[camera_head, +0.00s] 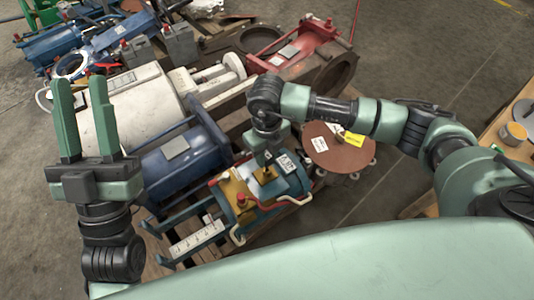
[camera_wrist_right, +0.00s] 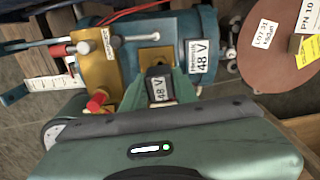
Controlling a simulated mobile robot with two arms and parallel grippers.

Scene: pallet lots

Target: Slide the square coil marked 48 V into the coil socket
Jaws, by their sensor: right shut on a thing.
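My right gripper (camera_head: 267,155) points down over the blue and brass unit and is shut on a small dark square coil (camera_wrist_right: 158,88), whose white label reads 48 V in the right wrist view. The coil socket (camera_head: 264,175) looks like a brass square with a dark opening on the unit's top; in the wrist view its brass face (camera_wrist_right: 150,57) shows just beyond the coil. I cannot tell whether coil and socket touch. A larger 48 V label (camera_wrist_right: 199,56) is on the blue body beside it. My left gripper (camera_head: 80,90) is open, empty and raised at the left.
A brown round disc (camera_head: 335,155) with tags lies right of the unit. A blue machine (camera_head: 185,165) and a white one (camera_head: 140,100) stand to the left and behind. A red-handled tap (camera_wrist_right: 97,101) and red hoses sit close to the gripper.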

